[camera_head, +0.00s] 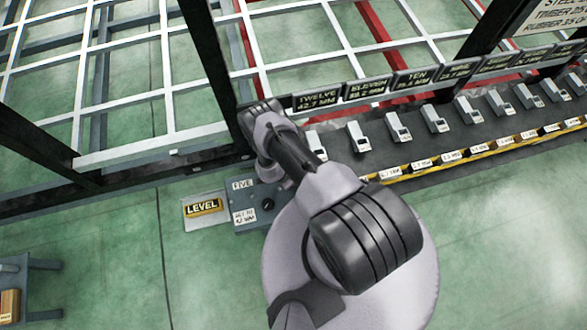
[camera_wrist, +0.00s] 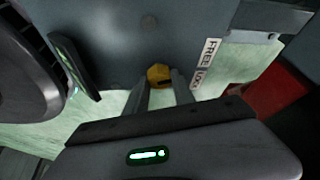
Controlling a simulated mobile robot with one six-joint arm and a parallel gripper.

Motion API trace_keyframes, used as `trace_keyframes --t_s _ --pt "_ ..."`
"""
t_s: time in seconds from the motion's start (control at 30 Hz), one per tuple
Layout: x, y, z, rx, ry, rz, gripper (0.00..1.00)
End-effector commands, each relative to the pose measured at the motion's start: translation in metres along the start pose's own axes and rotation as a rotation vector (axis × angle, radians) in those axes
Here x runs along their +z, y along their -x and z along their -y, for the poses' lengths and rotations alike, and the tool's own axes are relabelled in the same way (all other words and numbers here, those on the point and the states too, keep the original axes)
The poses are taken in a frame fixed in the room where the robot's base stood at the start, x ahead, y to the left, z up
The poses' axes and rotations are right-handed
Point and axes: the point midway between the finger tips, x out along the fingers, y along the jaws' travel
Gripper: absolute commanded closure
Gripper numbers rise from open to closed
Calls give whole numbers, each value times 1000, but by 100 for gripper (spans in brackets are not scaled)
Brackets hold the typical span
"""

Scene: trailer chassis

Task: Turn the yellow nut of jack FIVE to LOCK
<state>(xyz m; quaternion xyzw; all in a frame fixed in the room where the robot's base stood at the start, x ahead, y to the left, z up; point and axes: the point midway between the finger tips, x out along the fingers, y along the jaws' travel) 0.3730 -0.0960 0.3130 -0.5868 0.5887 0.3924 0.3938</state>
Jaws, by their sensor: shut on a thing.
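The yellow nut (camera_wrist: 157,73) shows in the wrist view, small and faceted, against a dark grey panel. My gripper (camera_wrist: 161,79) has its two fingers on either side of the nut and is shut on it. A FREE label (camera_wrist: 211,50) and a LOCK label (camera_wrist: 205,79) are to the right of the nut, FREE above LOCK. I cannot tell which one the nut's mark faces. In the head view, a grey box (camera_head: 270,201) with a FIVE plate (camera_head: 243,184) stands left of my arm. My arm hides the nut there.
A dark bench (camera_head: 440,143) with several grey devices and numbered displays runs to the right. A white lattice frame (camera_head: 150,60) fills the back left. A red part (camera_wrist: 275,92) shows in the wrist view.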

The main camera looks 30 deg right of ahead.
Motion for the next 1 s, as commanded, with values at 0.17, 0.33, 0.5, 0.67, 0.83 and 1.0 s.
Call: trace_keyframes --t_s 0.17,0.33,0.5,0.67,0.83,1.0 --pt "0 0 2 61 -154 1 100" --pt "0 0 3 119 -295 1 100" --pt "-1 -1 3 171 -417 0 100" --pt "-1 0 4 208 -508 0 100" --pt "-1 0 4 237 -576 0 100" --pt "-2 -1 4 253 -613 -1 100"
